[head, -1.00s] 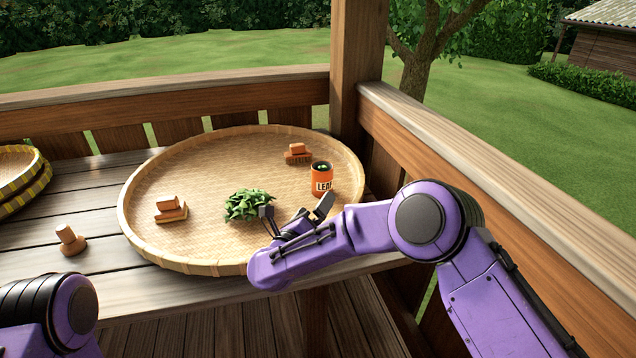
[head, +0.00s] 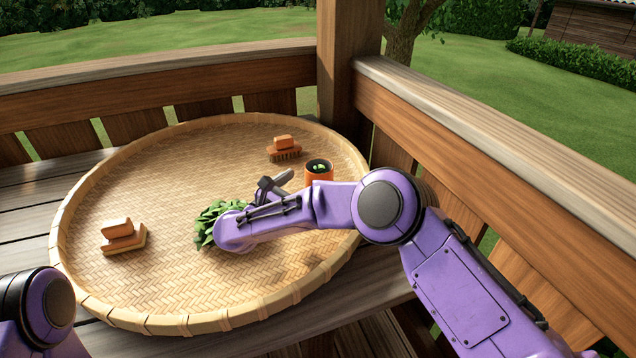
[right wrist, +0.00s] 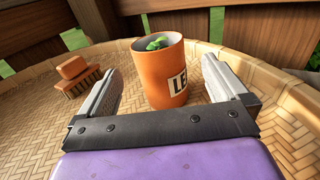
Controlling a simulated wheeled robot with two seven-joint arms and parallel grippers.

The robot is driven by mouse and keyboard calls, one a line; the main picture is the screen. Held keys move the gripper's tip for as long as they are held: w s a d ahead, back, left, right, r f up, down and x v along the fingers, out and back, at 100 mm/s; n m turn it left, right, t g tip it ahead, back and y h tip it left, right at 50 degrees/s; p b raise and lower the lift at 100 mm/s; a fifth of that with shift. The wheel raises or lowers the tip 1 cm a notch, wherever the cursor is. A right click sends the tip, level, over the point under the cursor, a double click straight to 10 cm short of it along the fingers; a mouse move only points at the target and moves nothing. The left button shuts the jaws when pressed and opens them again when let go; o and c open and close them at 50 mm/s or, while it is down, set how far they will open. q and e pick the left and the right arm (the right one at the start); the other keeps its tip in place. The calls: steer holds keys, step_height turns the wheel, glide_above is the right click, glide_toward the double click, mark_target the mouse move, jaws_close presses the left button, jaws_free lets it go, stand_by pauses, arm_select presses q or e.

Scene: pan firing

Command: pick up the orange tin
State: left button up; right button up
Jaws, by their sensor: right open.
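The orange tin (head: 318,174) stands upright on the round woven tray (head: 160,290), near its right rim. It is open at the top with green leaves inside. My right gripper (head: 279,182) is open and empty, just left of the tin in the head view. It also shows in the right wrist view (right wrist: 165,85). The arm hides the tin's lower part in the head view. My left gripper is out of view; only part of my left arm shows.
A pile of green leaves (head: 208,222) lies on the tray, partly behind my right arm. A brush (head: 284,150) stands near the back rim, left of the tin. Wooden railings and a post (head: 345,70) stand behind.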

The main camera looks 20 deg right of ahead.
mark_target(317, 168)
step_height(317, 168, down, 3)
steer(key=shift+r, duration=0.15)
steer(key=shift+w+d+f, duration=0.4)
steer(key=shift+w+d, duration=0.3)
steer(key=shift+d, duration=0.1)
steer(key=p+x, duration=0.1)
steer(key=x, duration=0.4)
steer(key=shift+w+d, duration=0.15)
steer(key=shift+d, duration=0.1)
steer(key=c, duration=1)
steer(key=shift+r, duration=0.1)
